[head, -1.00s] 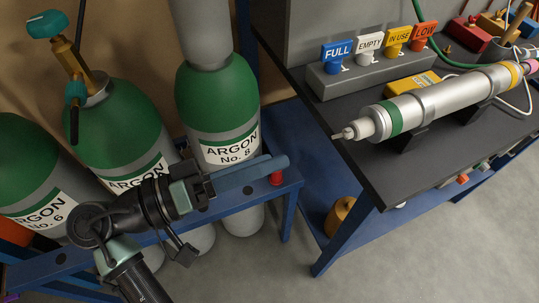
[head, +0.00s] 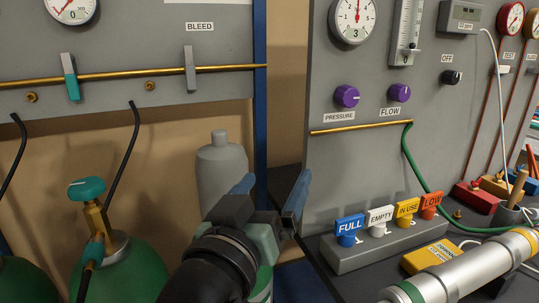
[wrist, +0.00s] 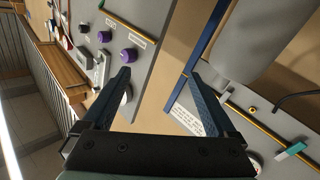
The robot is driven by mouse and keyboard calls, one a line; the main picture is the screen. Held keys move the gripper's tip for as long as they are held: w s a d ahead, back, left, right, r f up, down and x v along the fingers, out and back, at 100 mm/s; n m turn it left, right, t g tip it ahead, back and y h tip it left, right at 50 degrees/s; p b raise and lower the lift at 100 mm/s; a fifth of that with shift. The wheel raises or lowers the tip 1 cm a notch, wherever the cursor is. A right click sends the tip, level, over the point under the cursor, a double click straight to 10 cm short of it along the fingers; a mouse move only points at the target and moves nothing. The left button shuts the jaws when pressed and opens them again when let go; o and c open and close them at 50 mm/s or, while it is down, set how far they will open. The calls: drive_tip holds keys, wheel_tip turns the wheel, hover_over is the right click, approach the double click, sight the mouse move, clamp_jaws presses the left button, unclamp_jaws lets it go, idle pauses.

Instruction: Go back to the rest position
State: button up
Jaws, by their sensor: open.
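My gripper (head: 271,188) is raised in the lower middle of the head view, in front of the gap between the two grey panels. Its two blue fingers are spread apart with nothing between them. In the wrist view my gripper (wrist: 162,80) also shows open and empty, its fingers pointing towards the panels. A grey capped cylinder (head: 222,165) stands behind the gripper, just left of it in the head view. My arm hides part of what lies below.
A row of coloured tags marked FULL, EMPTY, IN USE and LOW stands on a grey block (head: 385,245) at right. A silver cylinder (head: 460,280) lies on the dark bench. Green argon bottles (head: 125,270) stand at lower left. Gauges and purple knobs (head: 347,96) project from the right panel.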

drive_tip(key=s+r+n+t+y, duration=0.1)
drive_tip(key=s+r+t+y, duration=0.2)
drive_tip(key=s+r+t, duration=0.55)
drive_tip(key=s+r+t+y, duration=0.25)
drive_tip(key=s+r, duration=0.35)
drive_tip(key=r, duration=0.8)
wheel_tip(320, 180, up, 23)
drive_tip(key=w+g+p, duration=0.1)
drive_tip(key=p, duration=2.2)
drive_tip(key=shift+w+a+f+y, duration=0.2)
drive_tip(key=shift+w+y, duration=0.05)
drive_tip(key=shift+y, duration=0.2)
